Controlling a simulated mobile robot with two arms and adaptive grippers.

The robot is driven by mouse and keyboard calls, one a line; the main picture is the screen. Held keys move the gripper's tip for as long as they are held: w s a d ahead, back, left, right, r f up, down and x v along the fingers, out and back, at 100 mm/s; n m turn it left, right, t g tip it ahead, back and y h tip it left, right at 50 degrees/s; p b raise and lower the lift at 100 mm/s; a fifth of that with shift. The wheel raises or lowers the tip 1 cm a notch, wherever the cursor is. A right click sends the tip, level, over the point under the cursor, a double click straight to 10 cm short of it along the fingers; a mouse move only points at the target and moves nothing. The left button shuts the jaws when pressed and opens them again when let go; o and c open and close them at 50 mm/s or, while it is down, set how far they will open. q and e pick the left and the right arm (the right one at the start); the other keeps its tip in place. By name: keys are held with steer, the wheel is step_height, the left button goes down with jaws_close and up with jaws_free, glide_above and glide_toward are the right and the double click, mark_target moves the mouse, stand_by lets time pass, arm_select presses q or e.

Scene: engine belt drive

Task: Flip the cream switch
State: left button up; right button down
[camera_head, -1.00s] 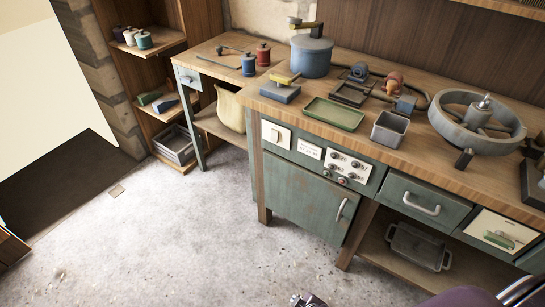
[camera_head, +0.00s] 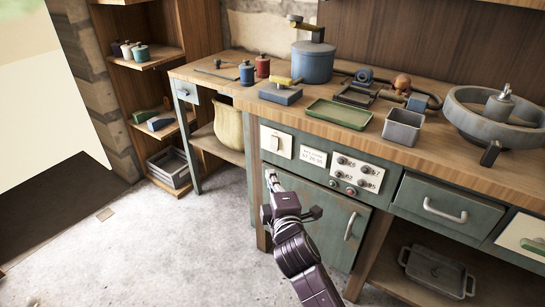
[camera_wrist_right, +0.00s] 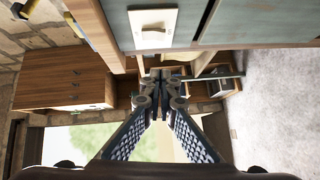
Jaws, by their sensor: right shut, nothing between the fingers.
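The cream switch (camera_head: 277,142) is a square cream plate with a small rocker, set in the green front panel of the workbench at its left end. It also shows at the top of the right wrist view (camera_wrist_right: 152,29), turned on its side, with a reddish-edged rocker. My right gripper (camera_head: 269,174) is in front of the bench, just below and slightly left of the switch in the head view. Its fingers (camera_wrist_right: 160,78) are shut and empty, apart from the switch. My left gripper is not in view.
A cupboard door (camera_head: 318,215) with a handle lies below. Trays and tools stand on the benchtop (camera_head: 383,145). The floor (camera_head: 170,250) in front is clear.

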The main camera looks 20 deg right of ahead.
steer(key=shift+w, duration=0.15)
steer(key=b, duration=0.2)
glide_toward(270, 147)
steer(key=w+a, duration=0.3)
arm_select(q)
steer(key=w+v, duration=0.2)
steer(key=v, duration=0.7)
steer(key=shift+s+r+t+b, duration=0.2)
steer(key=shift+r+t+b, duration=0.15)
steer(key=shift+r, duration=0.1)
arm_select(e)
steer(key=shift+w+d+f, duration=0.2)
steer(key=shift+w+d, duration=0.5)
steer(key=shift+d, duration=0.2)
steer(key=shift+w+d+f, duration=0.15)
steer(key=shift+w+d, duration=0.55)
steer(key=shift+d, duration=0.25)
